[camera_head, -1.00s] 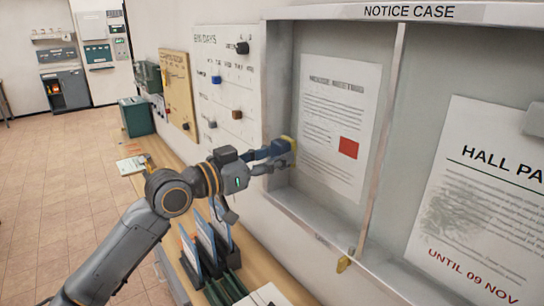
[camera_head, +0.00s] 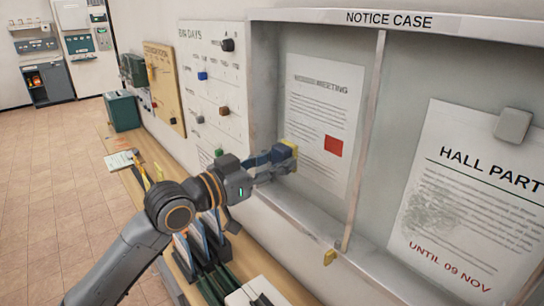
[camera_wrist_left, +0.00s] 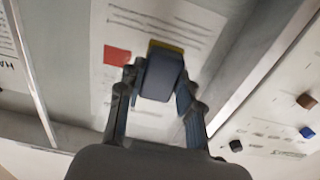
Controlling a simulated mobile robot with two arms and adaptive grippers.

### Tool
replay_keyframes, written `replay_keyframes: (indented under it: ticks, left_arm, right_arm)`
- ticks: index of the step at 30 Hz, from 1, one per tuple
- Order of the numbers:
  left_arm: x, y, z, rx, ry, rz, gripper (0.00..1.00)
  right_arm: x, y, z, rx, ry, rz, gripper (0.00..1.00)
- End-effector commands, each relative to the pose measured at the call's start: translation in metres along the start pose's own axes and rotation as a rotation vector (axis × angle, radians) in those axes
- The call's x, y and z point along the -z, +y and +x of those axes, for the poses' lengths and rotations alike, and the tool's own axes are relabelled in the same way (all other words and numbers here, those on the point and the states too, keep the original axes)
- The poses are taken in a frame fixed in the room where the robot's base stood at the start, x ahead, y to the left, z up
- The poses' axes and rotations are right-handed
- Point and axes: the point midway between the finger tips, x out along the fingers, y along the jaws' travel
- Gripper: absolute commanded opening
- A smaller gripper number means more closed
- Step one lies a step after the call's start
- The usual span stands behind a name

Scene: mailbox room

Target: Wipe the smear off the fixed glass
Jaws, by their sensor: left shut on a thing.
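The notice case (camera_head: 300,14) has two bays parted by an upright post. A grey smear (camera_head: 430,210) lies over the lower left of the "HALL PART…" sheet (camera_head: 478,170) in the right bay. My left gripper (camera_head: 286,160) is shut on a dark blue block with a yellow face (camera_head: 291,146), likely a wiping pad. The wrist view shows the pad (camera_wrist_left: 160,76) between both fingers. I cannot tell whether it touches anything. My right gripper is out of view.
A grey block (camera_head: 514,125) sits at the top of the right sheet. A brass latch (camera_head: 329,257) is on the case's lower rail. Below, a wooden shelf (camera_head: 150,165) bears a file rack (camera_head: 215,245) and a green box (camera_head: 122,111).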

Motion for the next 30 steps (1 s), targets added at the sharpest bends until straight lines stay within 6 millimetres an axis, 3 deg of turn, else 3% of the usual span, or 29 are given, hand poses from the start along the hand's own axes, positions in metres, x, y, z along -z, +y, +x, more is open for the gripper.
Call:
replay_keyframes:
  ticks: [15,26,30]
  left_arm:
    - [-0.001,-0.039,0.003,0.002,0.002,0.003,0.1]
    - [0.001,-0.041,0.003,0.002,0.003,0.002,0.1]
    - [0.0,-0.042,-0.007,0.003,0.002,0.002,0.1]
  right_arm:
    - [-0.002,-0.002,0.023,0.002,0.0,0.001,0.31]
    - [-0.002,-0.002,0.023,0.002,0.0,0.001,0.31]
    - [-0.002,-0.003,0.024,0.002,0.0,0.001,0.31]
